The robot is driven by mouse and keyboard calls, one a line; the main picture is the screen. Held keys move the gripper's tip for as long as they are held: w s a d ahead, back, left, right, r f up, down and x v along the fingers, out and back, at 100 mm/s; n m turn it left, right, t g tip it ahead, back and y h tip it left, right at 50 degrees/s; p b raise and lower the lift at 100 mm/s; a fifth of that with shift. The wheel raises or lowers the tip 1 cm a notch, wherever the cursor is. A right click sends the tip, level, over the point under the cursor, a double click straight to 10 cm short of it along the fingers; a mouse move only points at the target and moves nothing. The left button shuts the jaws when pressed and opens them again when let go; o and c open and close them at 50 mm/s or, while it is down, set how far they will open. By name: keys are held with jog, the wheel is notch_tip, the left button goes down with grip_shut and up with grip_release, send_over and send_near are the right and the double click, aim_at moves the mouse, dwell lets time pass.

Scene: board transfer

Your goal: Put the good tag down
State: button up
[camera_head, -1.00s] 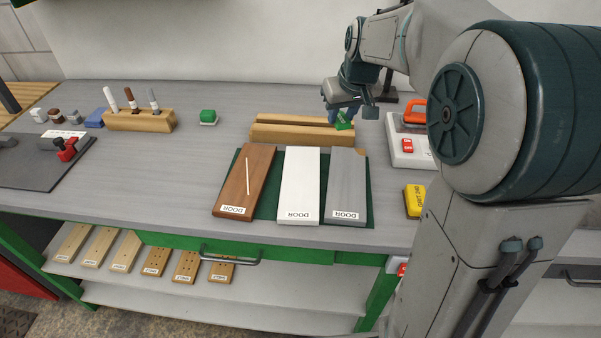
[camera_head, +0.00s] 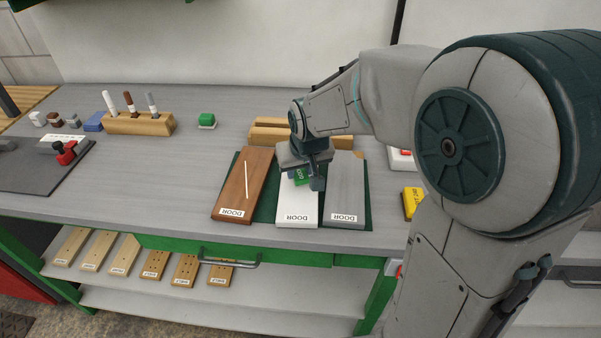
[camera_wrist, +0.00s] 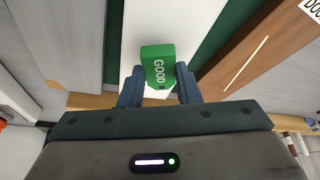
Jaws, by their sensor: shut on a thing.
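The good tag (camera_wrist: 157,64) is a small green block with the word GOOD on it, seen in the wrist view between my fingers. It also shows as a green patch in the head view (camera_head: 301,177), partly hidden by my gripper. My gripper (camera_wrist: 160,88) is shut on the tag, over the white DOOR board (camera_head: 297,212). The white board lies between a brown DOOR board (camera_head: 236,197) with a thin pale stick-like mark and a grey DOOR board (camera_head: 346,190). I cannot tell whether the tag touches the white board.
The three boards lie on a dark green mat (camera_head: 270,206). A wooden slotted block (camera_head: 262,135) stands behind them. A yellow block (camera_head: 412,202) is at the right. A green piece on a white base (camera_head: 207,120) and a marker holder (camera_head: 139,124) stand to the left.

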jog(key=shift+f, duration=0.85)
jog(key=shift+f, duration=0.2)
jog(key=o, duration=1)
jog(key=shift+c, duration=0.2)
jog(key=shift+r, duration=0.1)
